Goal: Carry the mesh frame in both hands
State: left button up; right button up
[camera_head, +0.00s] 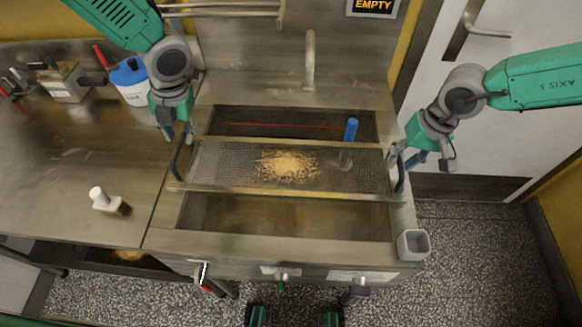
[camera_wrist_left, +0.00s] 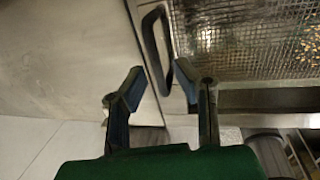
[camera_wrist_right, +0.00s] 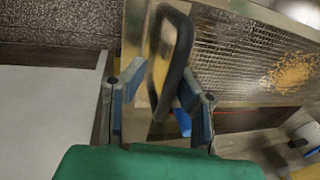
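The mesh frame (camera_head: 225,165) lies level across the sink-like basin, with a heap of tan crumbs at its middle. Each end has a dark loop handle. My left gripper (camera_head: 178,133) is by the left handle (camera_head: 178,158). In the left wrist view its fingers (camera_wrist_left: 160,78) are apart, with the handle (camera_wrist_left: 150,45) just ahead of and between the tips. My right gripper (camera_head: 405,158) is at the right handle (camera_head: 400,178).
A blue-and-white tub (camera_head: 130,82) and a white-handled tool (camera_head: 104,200) are on the left counter. A grey cup (camera_head: 413,245) sits at the front right corner.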

jog(key=shift+s+a+r, duration=0.1)
jog(key=shift+a+r, duration=0.05)
jog(key=shift+a, duration=0.5)
jog(key=shift+d+r, duration=0.15)
pick_arm(q)
jog(key=a+v, duration=0.1)
jog(key=v, duration=0.5)
jog(key=shift+d+r, duration=0.35)
jog(key=shift+r, duration=0.15)
pick_arm(e)
jog(key=v, duration=1.1)
jog(key=shift+r, duration=0.2)
